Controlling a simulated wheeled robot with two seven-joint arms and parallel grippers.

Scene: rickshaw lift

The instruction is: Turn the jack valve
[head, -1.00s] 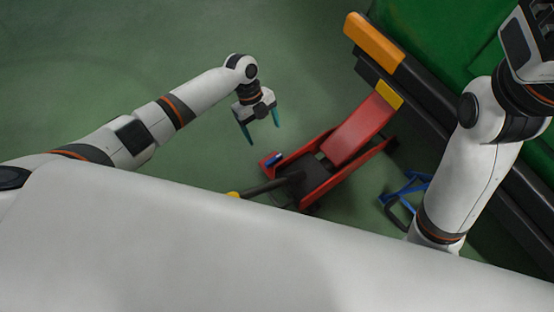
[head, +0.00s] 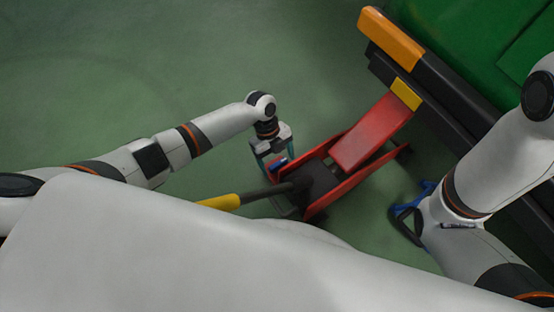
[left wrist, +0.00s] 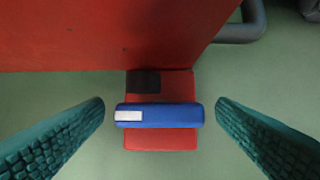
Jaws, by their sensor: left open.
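The red jack (head: 370,132) stands on the floor with its raised arm under the dark edge of the rickshaw. Its valve is a blue bar with a white patch, shown in the left wrist view (left wrist: 160,115) over a small red plate; it also shows in the head view (head: 278,162) at the jack's near left end. My left gripper (head: 274,162) is open above the valve. In the left wrist view its teal fingers stand one on each side of the bar, with a gap at both ends.
The jack's handle with a yellow grip (head: 220,201) reaches left from the jack, close below my left gripper. The rickshaw's orange-topped edge (head: 390,40) fills the upper right. Floor at the upper left is clear.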

